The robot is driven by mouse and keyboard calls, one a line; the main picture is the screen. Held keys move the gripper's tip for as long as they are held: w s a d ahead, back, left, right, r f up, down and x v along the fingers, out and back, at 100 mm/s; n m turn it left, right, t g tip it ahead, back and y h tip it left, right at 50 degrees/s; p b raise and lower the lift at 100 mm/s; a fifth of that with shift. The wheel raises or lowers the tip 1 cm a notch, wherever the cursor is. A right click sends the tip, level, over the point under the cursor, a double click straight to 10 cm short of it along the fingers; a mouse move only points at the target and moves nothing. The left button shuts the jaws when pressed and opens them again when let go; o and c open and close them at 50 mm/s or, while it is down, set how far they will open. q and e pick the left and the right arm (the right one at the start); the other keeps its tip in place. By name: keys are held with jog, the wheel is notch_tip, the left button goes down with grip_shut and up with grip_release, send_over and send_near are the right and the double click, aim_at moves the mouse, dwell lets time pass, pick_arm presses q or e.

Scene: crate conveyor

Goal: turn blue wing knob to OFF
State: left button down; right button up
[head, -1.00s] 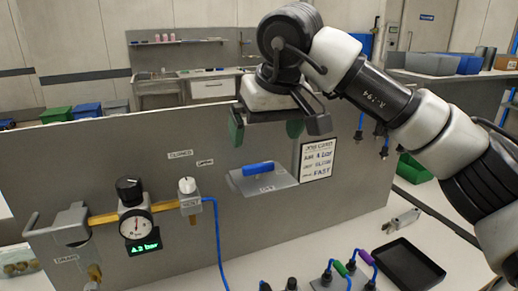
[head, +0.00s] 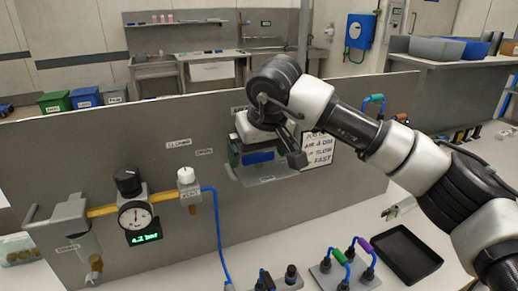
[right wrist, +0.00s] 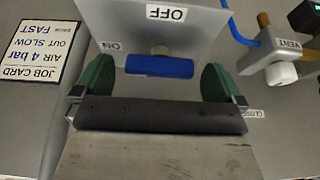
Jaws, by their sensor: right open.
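The blue wing knob (head: 258,157) sits on a grey plate (head: 240,178) on the upright panel. In the right wrist view the knob (right wrist: 160,66) lies lengthwise from left to right. That view is upside down. An OFF label (right wrist: 166,13) is above the knob there, and an ON label (right wrist: 111,46) is to its left. My right gripper (right wrist: 155,82) is open, with one green fingertip off each end of the knob and a gap on both sides. In the head view my right gripper (head: 262,150) partly hides the plate. My left gripper is not in view.
A job card (head: 318,150) is on the panel right of the knob. A gauge (head: 135,215), a white vent knob (head: 186,176) and a blue hose (head: 217,230) are to the left. A black tray (head: 403,254) and hose fittings (head: 345,262) stand on the table below.

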jog(key=shift+f, duration=0.1)
jog(key=shift+c, duration=0.3)
jog(key=c, duration=0.9)
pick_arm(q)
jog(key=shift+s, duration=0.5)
pick_arm(e)
jog(key=shift+o, duration=0.2)
